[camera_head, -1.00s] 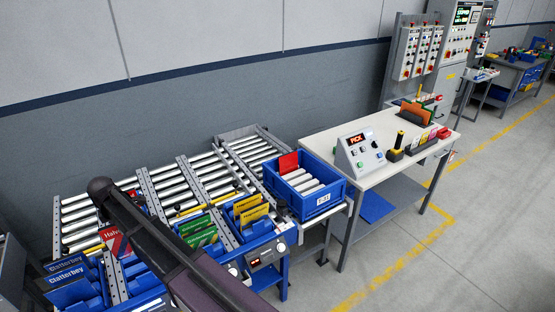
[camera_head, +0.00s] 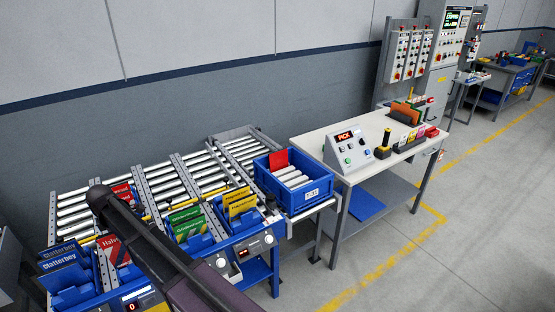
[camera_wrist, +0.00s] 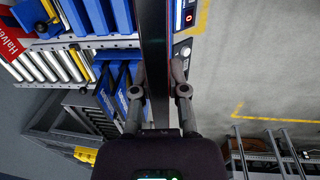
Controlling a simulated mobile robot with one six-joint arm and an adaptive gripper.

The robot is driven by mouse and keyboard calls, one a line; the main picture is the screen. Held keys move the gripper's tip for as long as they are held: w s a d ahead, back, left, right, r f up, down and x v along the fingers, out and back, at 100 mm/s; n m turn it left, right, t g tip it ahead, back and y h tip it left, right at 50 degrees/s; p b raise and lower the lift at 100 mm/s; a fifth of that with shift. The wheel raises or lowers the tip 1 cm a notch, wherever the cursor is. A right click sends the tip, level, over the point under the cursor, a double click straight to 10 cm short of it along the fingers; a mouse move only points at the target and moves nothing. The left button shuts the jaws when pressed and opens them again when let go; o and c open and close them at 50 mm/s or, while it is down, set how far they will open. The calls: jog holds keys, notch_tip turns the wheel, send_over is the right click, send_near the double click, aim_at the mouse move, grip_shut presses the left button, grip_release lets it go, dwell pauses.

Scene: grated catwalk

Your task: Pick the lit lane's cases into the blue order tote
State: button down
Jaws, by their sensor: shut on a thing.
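The blue order tote (camera_head: 313,203) stands on the rollers at the right end of the rack in the head view. A red case (camera_head: 278,160) stands upright inside it, with pale bars beside it. The lane at the left with a red Halv... case (camera_head: 113,249) has a lit display reading 0 (camera_head: 132,307). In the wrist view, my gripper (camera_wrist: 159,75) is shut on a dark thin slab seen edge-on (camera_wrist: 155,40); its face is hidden. Blue cases (camera_wrist: 124,92) lie left of the fingers. My arm hides the gripper in the head view.
Blue Clatterbey cases (camera_head: 62,260), green cases (camera_head: 187,225) and yellow cases (camera_head: 241,203) stand in neighbouring lanes. A white table (camera_head: 365,150) with a PICK panel (camera_head: 347,148) stands right of the tote.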

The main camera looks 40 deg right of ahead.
notch_tip(320, 180, down, 9)
jog(key=s+b, duration=0.1)
jog(key=b, duration=0.7)
jog(key=shift+b, duration=0.3)
jog(key=shift+a, duration=0.15)
